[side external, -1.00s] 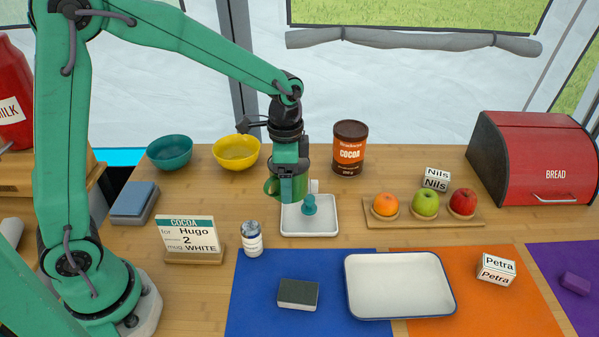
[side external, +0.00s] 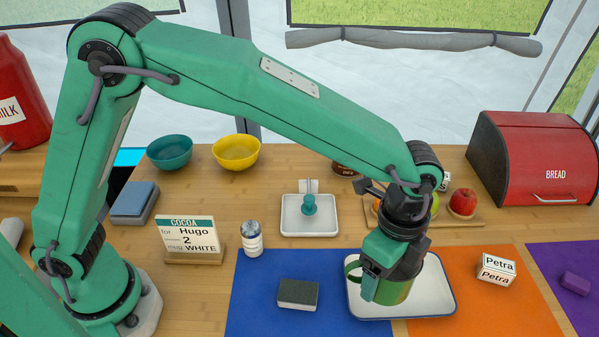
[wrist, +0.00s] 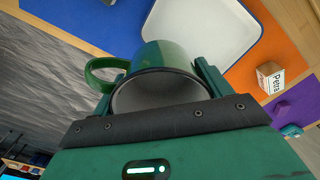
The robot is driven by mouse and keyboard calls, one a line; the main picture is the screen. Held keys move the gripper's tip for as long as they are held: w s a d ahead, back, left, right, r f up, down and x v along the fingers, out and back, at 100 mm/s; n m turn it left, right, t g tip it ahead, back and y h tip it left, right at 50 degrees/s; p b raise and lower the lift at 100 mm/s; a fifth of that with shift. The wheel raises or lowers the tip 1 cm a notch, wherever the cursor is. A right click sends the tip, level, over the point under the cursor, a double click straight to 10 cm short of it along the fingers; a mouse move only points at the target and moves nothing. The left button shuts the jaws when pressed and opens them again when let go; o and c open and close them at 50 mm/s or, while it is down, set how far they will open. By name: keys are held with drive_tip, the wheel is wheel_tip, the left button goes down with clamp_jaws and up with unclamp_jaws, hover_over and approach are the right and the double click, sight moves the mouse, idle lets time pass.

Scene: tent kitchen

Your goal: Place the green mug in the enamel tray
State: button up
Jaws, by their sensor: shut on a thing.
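The green mug (side external: 397,291) is held in my gripper (side external: 384,284), which is shut on it. Its handle points left in the side view. The mug overlaps the left and middle part of the white enamel tray (side external: 437,303) with a blue rim; I cannot tell whether it touches the tray floor. In the wrist view the mug (wrist: 165,60) sits between my fingers (wrist: 157,90), with its dark-rimmed mouth toward the camera and the tray (wrist: 215,25) beyond it. My gripper hides part of the tray.
The tray lies across a blue mat (side external: 256,310) and an orange mat (side external: 505,312). Behind are a fruit board (side external: 475,219) and a small white tray (side external: 309,229) with a teal object.

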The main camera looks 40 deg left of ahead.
sight(399, 293)
drive_tip(key=shift+m, duration=0.7)
drive_tip(key=s+d, duration=0.1)
drive_tip(key=d, duration=0.1)
drive_tip(key=s+d, duration=0.1)
drive_tip(key=shift+s+d, duration=0.2)
drive_tip(key=shift+d, duration=0.2)
drive_tip(key=w+a+f, duration=0.1)
drive_tip(key=w+f, duration=0.1)
drive_tip(key=w, duration=0.1)
drive_tip(key=w+a+f, duration=0.2)
drive_tip(key=w, duration=0.2)
drive_tip(key=w+a+f, duration=0.1)
drive_tip(key=w+f, duration=0.2)
drive_tip(key=w, duration=0.1)
drive_tip(key=shift+a, duration=0.25)
drive_tip(key=shift+f, duration=2)
drive_tip(key=shift+f, duration=0.2)
drive_tip(key=o, duration=1)
drive_tip(key=shift+o, duration=0.2)
drive_tip(key=shift+r, duration=0.15)
wheel_tip(399, 293, up, 12)
